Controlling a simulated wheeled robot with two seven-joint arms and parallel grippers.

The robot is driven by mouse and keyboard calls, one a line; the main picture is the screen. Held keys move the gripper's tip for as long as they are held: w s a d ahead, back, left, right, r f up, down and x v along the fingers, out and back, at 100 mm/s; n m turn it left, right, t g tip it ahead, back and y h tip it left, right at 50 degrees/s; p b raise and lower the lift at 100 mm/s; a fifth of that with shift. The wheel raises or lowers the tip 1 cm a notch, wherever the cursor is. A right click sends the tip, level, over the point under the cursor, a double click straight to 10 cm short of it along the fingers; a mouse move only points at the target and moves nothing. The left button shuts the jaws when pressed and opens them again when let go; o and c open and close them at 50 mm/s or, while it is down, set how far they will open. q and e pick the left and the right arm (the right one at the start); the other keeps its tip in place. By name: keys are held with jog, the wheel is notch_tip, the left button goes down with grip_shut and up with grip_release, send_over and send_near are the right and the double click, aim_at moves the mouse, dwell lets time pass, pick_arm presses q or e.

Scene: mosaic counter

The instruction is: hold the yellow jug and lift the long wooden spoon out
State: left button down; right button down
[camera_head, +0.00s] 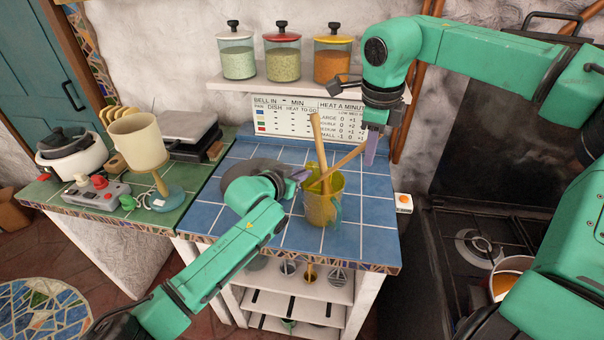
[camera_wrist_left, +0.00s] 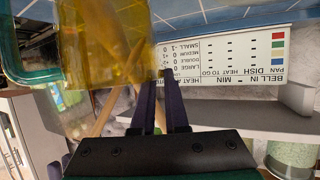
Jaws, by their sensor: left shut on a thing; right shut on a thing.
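The translucent yellow jug (camera_head: 322,208) stands on the blue-tiled counter, and it also fills the upper left of the left wrist view (camera_wrist_left: 105,40). My left gripper (camera_head: 300,174) is shut on the jug's upper rim at its left side. The long wooden spoon (camera_head: 347,159) leans to the right out of the jug, its lower part inside. My right gripper (camera_head: 370,150), pointing down, is shut on the spoon's upper end. A thicker wooden utensil (camera_head: 317,130) stands nearly upright in the same jug. The lower ends of both are hard to make out through the jug.
A white shelf with glass jars (camera_head: 282,60) and a printed chart (camera_head: 290,115) are behind the jug. A dark round board (camera_head: 250,172) lies left of it. A stove (camera_head: 480,248) is at the right. Blue tiles in front are clear.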

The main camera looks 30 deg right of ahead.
pick_arm(q)
jog(key=shift+a+f, duration=0.15)
jog(key=shift+f, duration=0.35)
pick_arm(e)
jog(key=shift+r, duration=4.65)
pick_arm(q)
jog(key=c, duration=0.9)
grip_release()
jog(key=shift+o, duration=0.2)
jog(key=shift+r, duration=0.1)
jog(key=shift+w+r, duration=0.1)
jog(key=shift+r, duration=0.1)
pick_arm(e)
jog(key=shift+w, duration=0.1)
pick_arm(q)
jog(key=v, duration=1.1)
jog(key=shift+s+a+r, duration=0.2)
jog(key=shift+s+a, duration=0.05)
jog(key=shift+a, duration=0.05)
